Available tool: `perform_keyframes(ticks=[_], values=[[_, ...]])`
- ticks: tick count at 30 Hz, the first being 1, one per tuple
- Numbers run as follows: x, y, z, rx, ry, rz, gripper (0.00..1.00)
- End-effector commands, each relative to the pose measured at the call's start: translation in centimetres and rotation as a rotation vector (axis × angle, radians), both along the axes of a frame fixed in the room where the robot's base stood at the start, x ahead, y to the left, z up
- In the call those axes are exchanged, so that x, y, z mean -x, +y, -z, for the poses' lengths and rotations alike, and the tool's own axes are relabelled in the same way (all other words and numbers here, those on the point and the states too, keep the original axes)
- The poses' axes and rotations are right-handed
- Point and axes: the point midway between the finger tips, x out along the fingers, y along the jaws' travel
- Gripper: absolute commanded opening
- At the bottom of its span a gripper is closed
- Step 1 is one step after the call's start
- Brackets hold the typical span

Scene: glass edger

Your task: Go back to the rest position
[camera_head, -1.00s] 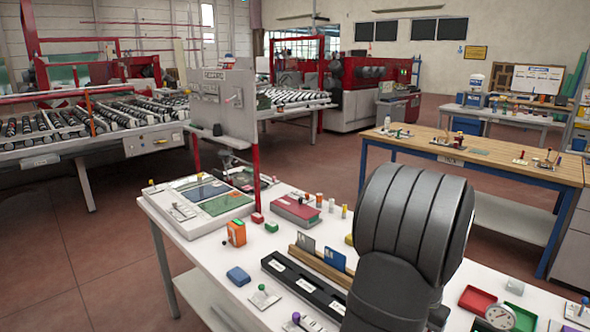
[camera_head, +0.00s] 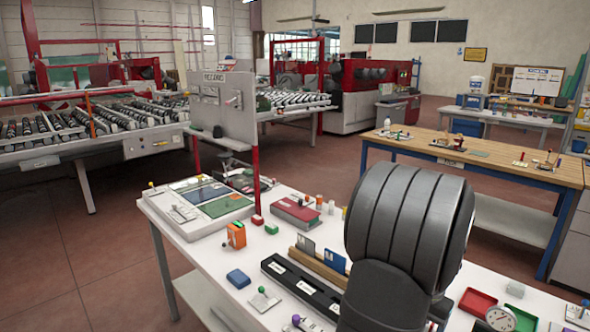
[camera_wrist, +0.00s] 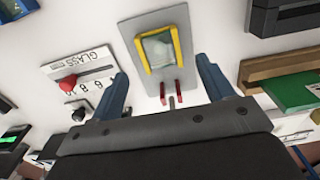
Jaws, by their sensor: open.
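In the wrist view, my gripper (camera_wrist: 165,88) has its two blue fingers spread apart, with nothing held between them. Past the fingertips, a grey plate with a yellow-edged frame (camera_wrist: 173,35) lies on the white worktable. In the head view, my dark arm link (camera_head: 405,225) stands over the worktable (camera_head: 195,250), and the gripper itself is hidden there.
In the wrist view, a GLASS scale with a red knob (camera_wrist: 68,83) lies left of the fingers. A wooden rack with a green book-like item (camera_wrist: 295,90) is at right. In the head view, a black slotted tray (camera_head: 300,285), a blue block (camera_head: 238,278) and red tray (camera_head: 477,302) lie nearby.

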Motion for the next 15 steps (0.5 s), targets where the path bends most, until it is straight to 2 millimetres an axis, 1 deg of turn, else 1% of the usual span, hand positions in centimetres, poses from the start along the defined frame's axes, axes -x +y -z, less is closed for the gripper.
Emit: perform_keyframes(ticks=[1,8,10,14,15], values=[[0.1,0.0,1.2,-0.004,0.004,0.0,0.74],[0.1,0.1,5.8,-0.003,0.003,-0.001,0.74],[-0.1,-0.1,4.0,0.004,-0.006,0.0,0.74],[-0.1,-0.1,1.3,0.004,-0.004,0.0,0.74],[0.5,-0.3,0.8,0.003,-0.003,0.003,0.74]])
